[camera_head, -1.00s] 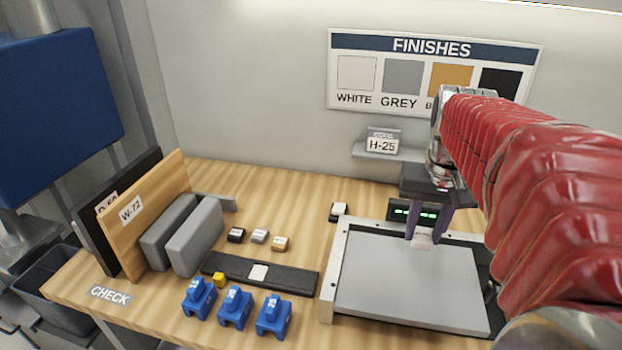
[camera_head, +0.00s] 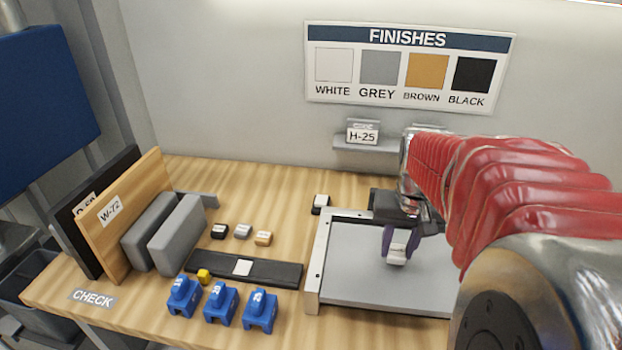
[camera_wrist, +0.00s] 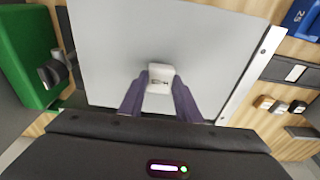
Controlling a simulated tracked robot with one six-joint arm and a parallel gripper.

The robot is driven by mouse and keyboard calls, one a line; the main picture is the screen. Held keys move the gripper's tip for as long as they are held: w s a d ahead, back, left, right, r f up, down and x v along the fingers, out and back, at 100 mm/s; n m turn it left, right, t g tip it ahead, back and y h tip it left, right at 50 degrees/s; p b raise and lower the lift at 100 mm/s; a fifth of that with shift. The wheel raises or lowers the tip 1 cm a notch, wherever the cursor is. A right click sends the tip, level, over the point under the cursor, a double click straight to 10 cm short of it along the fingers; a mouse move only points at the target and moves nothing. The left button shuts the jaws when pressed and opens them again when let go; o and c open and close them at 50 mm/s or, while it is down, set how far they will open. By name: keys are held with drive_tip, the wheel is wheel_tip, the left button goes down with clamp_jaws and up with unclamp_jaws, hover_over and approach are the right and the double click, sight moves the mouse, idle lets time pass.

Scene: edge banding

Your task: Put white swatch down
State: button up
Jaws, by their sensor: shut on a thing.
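My gripper (camera_head: 398,255) has purple fingers shut on a small white swatch (camera_head: 397,256). The swatch also shows between the fingertips in the wrist view (camera_wrist: 160,79). In the head view it is over the grey panel (camera_head: 350,272) in the framed tray on the right of the bench. I cannot tell whether the swatch touches the panel. Black, grey and brown swatches (camera_head: 242,231) lie in a row at the bench's middle, left of the tray.
A dark strip (camera_head: 275,272) with a white square lies left of the tray, with several blue numbered blocks (camera_head: 221,303) in front. Boards (camera_head: 135,225) stand at the left. A small white-topped block (camera_head: 321,203) sits behind the tray. The H-25 shelf (camera_head: 350,144) is on the wall.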

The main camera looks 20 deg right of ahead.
sight(397, 258)
drive_tip(key=shift+f, duration=0.8)
drive_tip(key=shift+f, duration=0.1)
drive_tip(key=o, duration=1)
drive_tip(key=r, duration=0.4)
drive_tip(key=s+r, duration=0.1)
drive_tip(key=r, duration=0.3)
drive_tip(key=a+r, duration=0.1)
drive_tip(key=r, duration=0.3)
drive_tip(key=shift+s, duration=0.3)
